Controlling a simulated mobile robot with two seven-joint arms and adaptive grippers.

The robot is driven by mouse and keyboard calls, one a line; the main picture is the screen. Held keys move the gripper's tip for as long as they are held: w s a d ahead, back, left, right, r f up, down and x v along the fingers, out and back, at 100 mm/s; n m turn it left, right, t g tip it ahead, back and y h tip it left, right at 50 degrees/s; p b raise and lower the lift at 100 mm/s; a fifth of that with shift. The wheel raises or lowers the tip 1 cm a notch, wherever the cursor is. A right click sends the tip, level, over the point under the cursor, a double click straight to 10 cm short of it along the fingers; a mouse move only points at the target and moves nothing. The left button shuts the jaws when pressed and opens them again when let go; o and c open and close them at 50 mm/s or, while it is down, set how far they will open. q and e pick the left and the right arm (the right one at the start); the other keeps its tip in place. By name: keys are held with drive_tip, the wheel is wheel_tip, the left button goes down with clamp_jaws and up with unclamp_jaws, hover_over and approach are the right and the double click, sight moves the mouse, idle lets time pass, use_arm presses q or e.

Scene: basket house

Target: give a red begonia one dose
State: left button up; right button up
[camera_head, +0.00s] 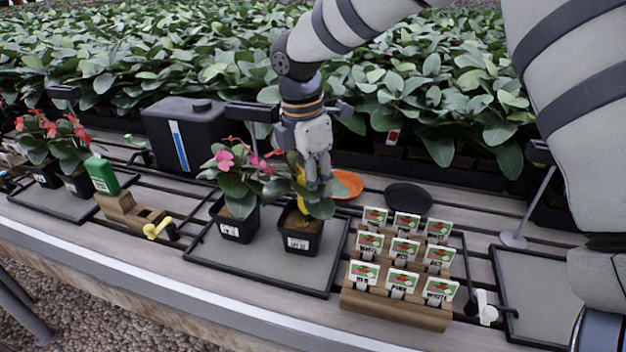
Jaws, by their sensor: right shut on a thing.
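My right gripper (312,182) points down over the right pot (300,236) on the middle tray, among its leaves. It is shut on a yellow thing (301,206), mostly hidden by the gripper and leaves, so I cannot tell its shape. Red blooms (262,164) show beside the gripper; I cannot tell for sure which plant bears them. A pink-flowered plant (226,162) stands in the left pot (237,222). Two red-flowered plants (70,133) stand in pots on the far-left tray. A green bottle (102,174) stands in a wooden holder (118,208). My left gripper is not in view.
A black tank (182,135) stands behind the trays. An orange saucer (349,184) and a black saucer (407,197) lie behind the wooden label rack (393,308). The right tray (548,300) looks bare where visible.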

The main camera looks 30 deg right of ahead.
drive_tip(key=shift+r+p, duration=0.45)
drive_tip(key=shift+r, duration=3.05)
